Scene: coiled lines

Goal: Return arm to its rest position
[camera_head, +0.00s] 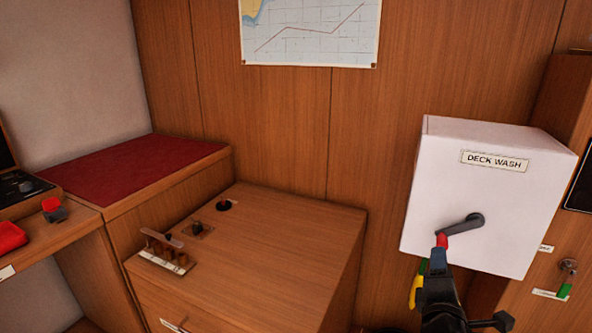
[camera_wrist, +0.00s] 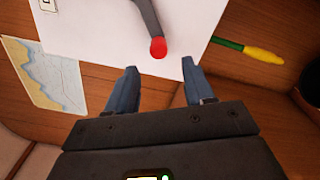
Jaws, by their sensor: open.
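My gripper (camera_wrist: 158,82) is open and empty in the wrist view, its two blue-grey fingers apart. The red tip of a dark lever handle (camera_wrist: 146,15) shows just beyond the gap between the fingers. In the head view my gripper (camera_head: 440,262) is at the lower right, in front of the white DECK WASH box (camera_head: 450,190). The lever (camera_head: 466,224) on the box's front slants from its pivot at upper right down to its red end. My gripper's tips are close to that red end; I cannot tell whether they touch it.
A wooden cabinet (camera_head: 290,230) with small fittings on top stands left of the box. A red-topped counter (camera_head: 130,165) is further left. A chart (camera_head: 310,30) hangs on the wall. A green and yellow handle (camera_wrist: 250,50) shows beside the box in the wrist view.

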